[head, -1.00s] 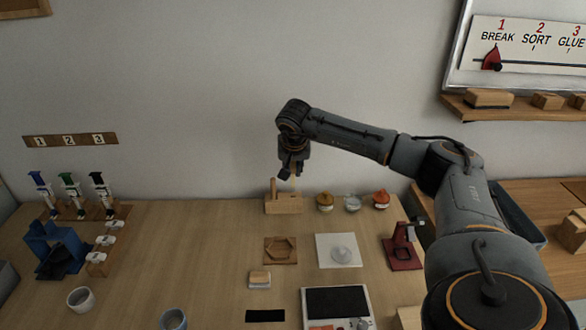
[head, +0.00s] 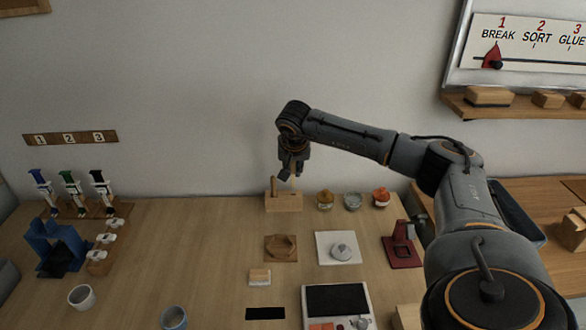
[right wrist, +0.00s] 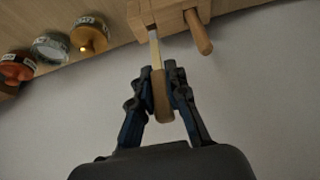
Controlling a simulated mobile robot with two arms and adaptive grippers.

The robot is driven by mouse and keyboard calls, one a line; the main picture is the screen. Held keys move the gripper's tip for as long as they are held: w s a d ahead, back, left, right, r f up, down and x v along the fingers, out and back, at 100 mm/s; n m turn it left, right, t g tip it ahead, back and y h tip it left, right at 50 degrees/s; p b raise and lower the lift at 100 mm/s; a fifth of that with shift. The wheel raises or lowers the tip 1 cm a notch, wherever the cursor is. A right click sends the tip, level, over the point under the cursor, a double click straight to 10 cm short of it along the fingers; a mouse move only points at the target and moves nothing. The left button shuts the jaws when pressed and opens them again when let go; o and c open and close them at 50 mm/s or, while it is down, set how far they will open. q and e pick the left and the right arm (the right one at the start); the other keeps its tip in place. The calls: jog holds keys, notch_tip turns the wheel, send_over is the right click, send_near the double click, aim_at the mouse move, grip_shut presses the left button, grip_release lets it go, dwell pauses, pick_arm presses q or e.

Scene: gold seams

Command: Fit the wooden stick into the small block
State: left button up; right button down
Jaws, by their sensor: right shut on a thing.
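The small wooden block (head: 284,203) stands at the back of the table against the wall. It also shows at the top of the right wrist view (right wrist: 143,17). My right gripper (head: 291,174) is above the block, pointing down. In the right wrist view its fingers (right wrist: 159,84) are shut on the wooden stick (right wrist: 160,98). The stick has a brown handle and a thin pale end that reaches to the block. I cannot tell whether that end is inside a hole or only at the surface. Another brown stick (right wrist: 199,33) stands in the block beside it. My left gripper is not in view.
Right of the block are three small jars, orange (head: 381,196), grey (head: 352,201) and yellow (head: 325,200). A red stand (head: 402,250) is further right.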

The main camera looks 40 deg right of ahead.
aim_at(293, 182)
jog(key=shift+f+b, duration=1.15)
jog(key=shift+f, duration=1.35)
dwell(1.7)
jog(key=c, duration=1.3)
grip_release()
jog(key=shift+o, duration=0.2)
jog(key=shift+r, duration=0.1)
jog(key=shift+p+v, duration=2.05)
jog(key=shift+v, duration=0.4)
jog(key=v, duration=1.2)
